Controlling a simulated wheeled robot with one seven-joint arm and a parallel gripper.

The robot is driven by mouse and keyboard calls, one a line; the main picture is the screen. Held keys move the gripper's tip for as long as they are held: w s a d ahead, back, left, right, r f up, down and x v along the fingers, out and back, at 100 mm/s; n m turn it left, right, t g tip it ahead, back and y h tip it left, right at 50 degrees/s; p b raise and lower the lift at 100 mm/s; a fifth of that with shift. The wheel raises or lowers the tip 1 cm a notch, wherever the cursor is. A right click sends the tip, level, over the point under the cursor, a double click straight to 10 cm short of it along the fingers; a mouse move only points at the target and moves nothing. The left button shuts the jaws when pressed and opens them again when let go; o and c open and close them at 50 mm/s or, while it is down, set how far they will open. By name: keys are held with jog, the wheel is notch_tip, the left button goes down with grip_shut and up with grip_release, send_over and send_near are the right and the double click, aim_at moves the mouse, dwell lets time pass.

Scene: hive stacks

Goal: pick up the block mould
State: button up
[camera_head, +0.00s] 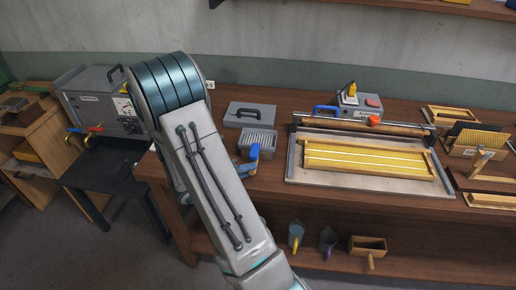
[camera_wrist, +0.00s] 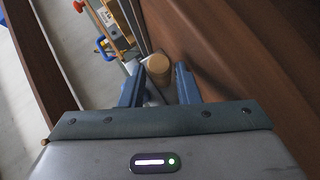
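The block mould appears to be the open wooden box with a round handle (camera_head: 367,244) on the lower shelf, right of centre in the head view; its handle points toward me. In the wrist view, my gripper (camera_wrist: 159,72) has its two blue-grey fingers apart. A light wooden cylinder (camera_wrist: 159,66), which looks like the mould's handle seen end-on, shows between and beyond the fingertips. I cannot tell whether a finger touches it. The box part is not clear in the wrist view. In the head view my gripper is out of frame below.
The bench top (camera_head: 290,200) overhangs the shelf. It carries a wax-sheet jig (camera_head: 300,178), a grey case (camera_head: 249,115) and frames. A black stand (camera_head: 105,170) is left.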

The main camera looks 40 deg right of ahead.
jog(key=shift+d+f, duration=0.25)
jog(key=shift+d, duration=0.4)
grip_shut()
jog(key=shift+r, duration=0.2)
